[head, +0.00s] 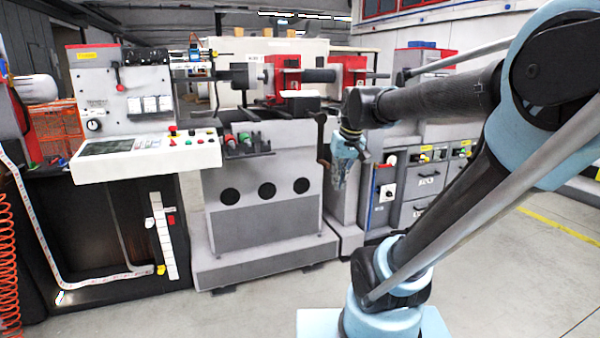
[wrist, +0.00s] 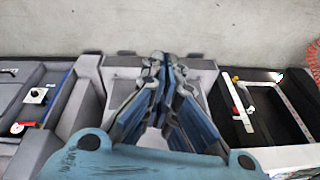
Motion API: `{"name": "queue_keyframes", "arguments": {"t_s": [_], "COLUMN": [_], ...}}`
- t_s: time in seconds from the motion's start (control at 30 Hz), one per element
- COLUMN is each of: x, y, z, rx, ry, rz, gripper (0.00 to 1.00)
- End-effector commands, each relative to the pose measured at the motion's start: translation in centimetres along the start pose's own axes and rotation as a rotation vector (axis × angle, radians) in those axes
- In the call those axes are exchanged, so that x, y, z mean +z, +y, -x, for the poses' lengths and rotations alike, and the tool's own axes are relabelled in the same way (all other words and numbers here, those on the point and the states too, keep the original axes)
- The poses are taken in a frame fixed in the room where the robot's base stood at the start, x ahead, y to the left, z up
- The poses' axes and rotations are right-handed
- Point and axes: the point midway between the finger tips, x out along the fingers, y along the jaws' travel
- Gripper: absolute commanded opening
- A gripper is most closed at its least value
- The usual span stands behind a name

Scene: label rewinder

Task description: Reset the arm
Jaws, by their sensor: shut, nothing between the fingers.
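My gripper (head: 338,178) hangs at the end of my arm, pointing down, in front of the right part of the label rewinder (head: 262,215). In the wrist view my gripper (wrist: 160,62) is shut, with its fingertips together and nothing between them. It appears apart from the machine. My arm reaches in from the right of the head view, bent at its elbow at the upper right.
A control panel (head: 148,156) with coloured buttons stands at the left. Red roller holders (head: 284,76) sit on top of the machine. Grey cabinets (head: 428,175) stand behind my arm. The floor (head: 500,285) at the lower right is clear.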

Motion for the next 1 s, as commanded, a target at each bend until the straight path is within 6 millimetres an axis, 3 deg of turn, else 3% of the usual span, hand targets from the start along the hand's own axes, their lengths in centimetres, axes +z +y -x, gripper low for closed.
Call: {"name": "queue_keyframes", "arguments": {"t_s": [0.03,0.3,0.5,0.7,1.0], "x": [1.9,11.3,16.6,18.6,18.7], "y": [0.8,4.0,5.4,5.5,5.5], "z": [-0.8,-5.2,-8.3,-9.8,-9.8], "rx": [0.013,0.081,0.121,0.137,0.138], "ry": [-0.004,-0.032,-0.05,-0.059,-0.059], "rz": [-0.016,-0.096,-0.143,-0.161,-0.163], "gripper": [0.0,0.0,0.0,0.0,0.0]}}
